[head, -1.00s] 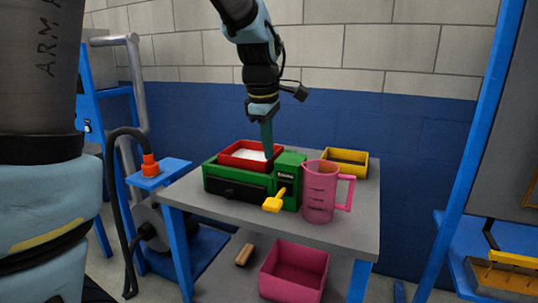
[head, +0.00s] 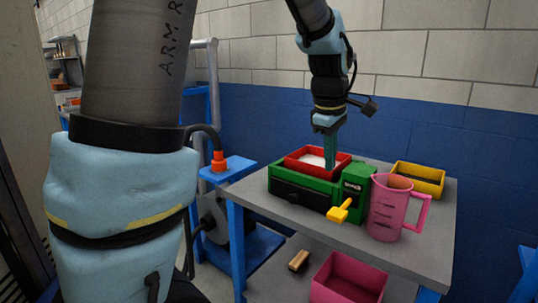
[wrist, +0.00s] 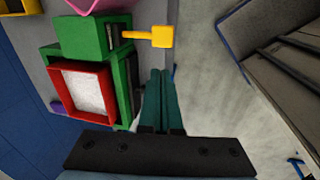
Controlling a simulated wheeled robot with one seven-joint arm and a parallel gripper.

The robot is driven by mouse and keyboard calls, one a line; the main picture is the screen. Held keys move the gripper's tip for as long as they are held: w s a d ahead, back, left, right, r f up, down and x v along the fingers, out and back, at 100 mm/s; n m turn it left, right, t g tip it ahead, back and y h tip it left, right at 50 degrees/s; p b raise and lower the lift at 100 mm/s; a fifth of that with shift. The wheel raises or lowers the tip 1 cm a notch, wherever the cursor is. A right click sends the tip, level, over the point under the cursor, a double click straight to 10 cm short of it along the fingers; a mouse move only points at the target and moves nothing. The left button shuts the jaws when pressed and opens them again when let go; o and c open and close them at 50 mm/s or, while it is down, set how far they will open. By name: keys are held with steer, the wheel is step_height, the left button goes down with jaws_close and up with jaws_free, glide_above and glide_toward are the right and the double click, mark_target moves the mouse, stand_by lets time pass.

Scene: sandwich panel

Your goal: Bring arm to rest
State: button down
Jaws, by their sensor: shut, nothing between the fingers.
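My gripper (head: 331,160) hangs with its teal fingers pointing down, closed together and empty. In the head view it overlaps the front right of the red tray (head: 291,164), which holds white material and sits on the green machine (head: 285,185). The wrist view shows the two fingers side by side (wrist: 161,90), with the red tray (wrist: 107,82) and green machine (wrist: 87,38) to their left. The fingers appear apart from both. My arm bends down from the top of the head view.
The grey table (head: 400,258) also holds a pink jug (head: 385,210) and a yellow bin (head: 436,188). A yellow handle (head: 340,212) sticks out from the green machine. A pink bin (head: 345,280) and a wooden-handled object (head: 299,261) sit lower. A blue stand (head: 228,170) is at left.

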steer(key=s+a+f+m, duration=0.2)
steer(key=a+f+m, duration=0.1)
steer(key=a, duration=0.6)
steer(key=s+a+f+m+y, duration=0.1)
steer(key=s+a+f+m, duration=0.1)
steer(key=a, duration=0.6)
steer(key=s+a+f+m, duration=0.2)
steer(key=a+f+m, duration=0.2)
steer(key=a, duration=0.5)
steer(key=shift+a+f+m, duration=0.3)
steer(key=shift+f+m, duration=0.1)
steer(key=shift+f, duration=0.55)
